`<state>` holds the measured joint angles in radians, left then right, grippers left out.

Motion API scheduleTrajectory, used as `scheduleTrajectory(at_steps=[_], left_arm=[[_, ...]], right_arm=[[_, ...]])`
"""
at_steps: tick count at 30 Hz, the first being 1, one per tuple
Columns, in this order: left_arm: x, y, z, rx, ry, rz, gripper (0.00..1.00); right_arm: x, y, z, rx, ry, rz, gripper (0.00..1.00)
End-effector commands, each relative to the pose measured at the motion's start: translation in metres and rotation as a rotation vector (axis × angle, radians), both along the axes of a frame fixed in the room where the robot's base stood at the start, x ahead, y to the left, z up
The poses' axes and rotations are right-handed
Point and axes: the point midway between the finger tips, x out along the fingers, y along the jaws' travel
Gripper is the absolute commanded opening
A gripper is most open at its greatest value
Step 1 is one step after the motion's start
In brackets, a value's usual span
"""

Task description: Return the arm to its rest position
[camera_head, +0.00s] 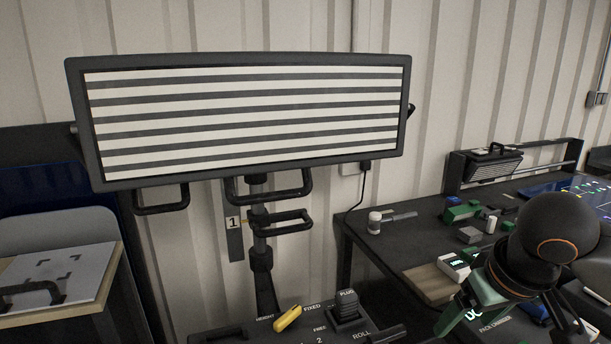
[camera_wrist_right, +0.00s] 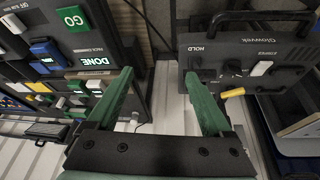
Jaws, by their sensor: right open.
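My right arm (camera_head: 553,230) comes in at the lower right of the head view, over the dark workbench. Its green gripper (camera_head: 466,306) is partly hidden behind the arm and cut by the frame. In the right wrist view the two green fingers of the gripper (camera_wrist_right: 159,78) stand wide apart, with nothing between them. Below and beyond the gap are the bench edge and the pale ribbed wall. My left gripper is in neither view.
A striped light panel (camera_head: 245,115) stands on a post above a control box with a yellow lever (camera_head: 287,318). The workbench (camera_head: 395,238) holds a small jar (camera_head: 375,222) and several small blocks. A white board (camera_head: 60,280) lies at left. A green GO block (camera_wrist_right: 72,18) shows in the wrist view.

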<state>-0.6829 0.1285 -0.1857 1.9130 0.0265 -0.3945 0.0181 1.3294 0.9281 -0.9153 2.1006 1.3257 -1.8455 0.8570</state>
Motion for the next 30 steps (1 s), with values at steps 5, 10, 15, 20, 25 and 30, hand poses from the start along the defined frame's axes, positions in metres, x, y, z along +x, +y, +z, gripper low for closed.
scheduleTrajectory(at_steps=[5, 10, 15, 20, 25, 30], left_arm=[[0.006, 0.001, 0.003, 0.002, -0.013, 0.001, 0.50], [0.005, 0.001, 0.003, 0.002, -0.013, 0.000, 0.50], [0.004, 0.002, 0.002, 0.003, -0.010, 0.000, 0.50], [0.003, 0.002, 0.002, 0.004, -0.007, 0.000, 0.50], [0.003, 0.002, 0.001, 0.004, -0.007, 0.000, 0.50], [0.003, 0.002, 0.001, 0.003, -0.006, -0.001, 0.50]], right_arm=[[0.014, -0.005, -0.031, 0.041, -0.015, -0.001, 0.84], [0.030, -0.004, -0.068, 0.088, -0.054, 0.022, 0.84], [0.044, -0.010, -0.117, 0.114, -0.113, 0.048, 0.84], [0.047, -0.024, -0.167, 0.103, -0.177, 0.079, 0.84], [0.038, -0.045, -0.220, 0.052, -0.238, 0.126, 0.84], [0.016, -0.069, -0.269, -0.032, -0.287, 0.199, 0.84]])
